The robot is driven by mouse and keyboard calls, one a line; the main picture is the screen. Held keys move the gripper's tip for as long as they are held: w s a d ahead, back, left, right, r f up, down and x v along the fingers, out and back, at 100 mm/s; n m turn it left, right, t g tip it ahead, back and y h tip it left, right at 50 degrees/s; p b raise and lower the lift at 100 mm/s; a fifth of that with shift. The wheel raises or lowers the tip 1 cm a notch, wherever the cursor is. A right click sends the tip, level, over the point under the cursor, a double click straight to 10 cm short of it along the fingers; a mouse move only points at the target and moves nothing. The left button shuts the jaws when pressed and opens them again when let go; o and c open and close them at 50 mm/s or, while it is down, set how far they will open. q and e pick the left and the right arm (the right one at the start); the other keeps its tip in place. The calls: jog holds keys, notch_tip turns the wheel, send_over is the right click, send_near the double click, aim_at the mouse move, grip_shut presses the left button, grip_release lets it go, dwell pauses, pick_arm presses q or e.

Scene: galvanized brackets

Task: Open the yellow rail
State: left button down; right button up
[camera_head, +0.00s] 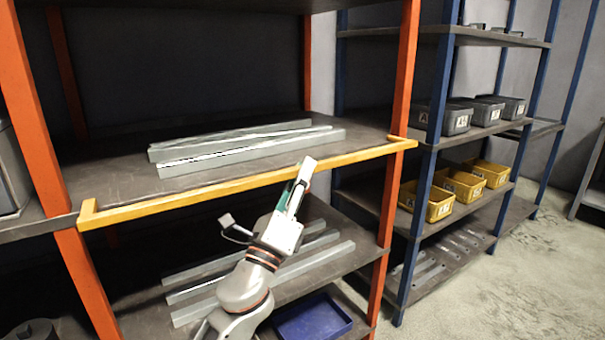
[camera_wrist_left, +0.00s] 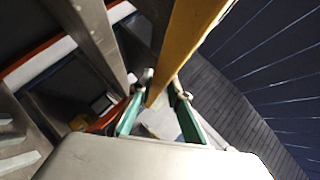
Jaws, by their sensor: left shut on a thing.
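The yellow rail (camera_head: 200,197) runs across the front edge of the orange rack's middle shelf, from the left post to the right post. My left gripper (camera_head: 303,170) reaches up from below and is shut on the rail, right of its middle. In the left wrist view the yellow rail (camera_wrist_left: 192,38) passes between the two green fingers of the gripper (camera_wrist_left: 162,84). Both rail ends appear to rest at the orange posts. My right gripper is out of view.
Long galvanized bars (camera_head: 240,146) lie on the middle shelf behind the rail. More bars (camera_head: 318,262) and a blue tray (camera_head: 312,318) are below, close to my arm. A blue rack at right holds yellow bins (camera_head: 440,205) and grey bins (camera_head: 457,121). Floor at right is clear.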

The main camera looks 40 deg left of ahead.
pick_arm(q)
jog(key=shift+w+a+f, duration=0.1)
jog(key=shift+a+f, duration=0.15)
jog(key=shift+a, duration=0.1)
jog(key=c, duration=2)
grip_release()
jog(key=shift+a+f, duration=0.1)
jog(key=shift+d+r, duration=0.2)
jog(key=shift+s+f+y, duration=0.3)
jog(key=shift+s+f, duration=0.1)
jog(key=s, duration=0.4)
jog(key=s+d, duration=0.1)
jog(key=s, duration=0.4)
jog(key=s+d+f, duration=0.1)
jog(key=s, duration=0.3)
jog(key=shift+s, duration=0.3)
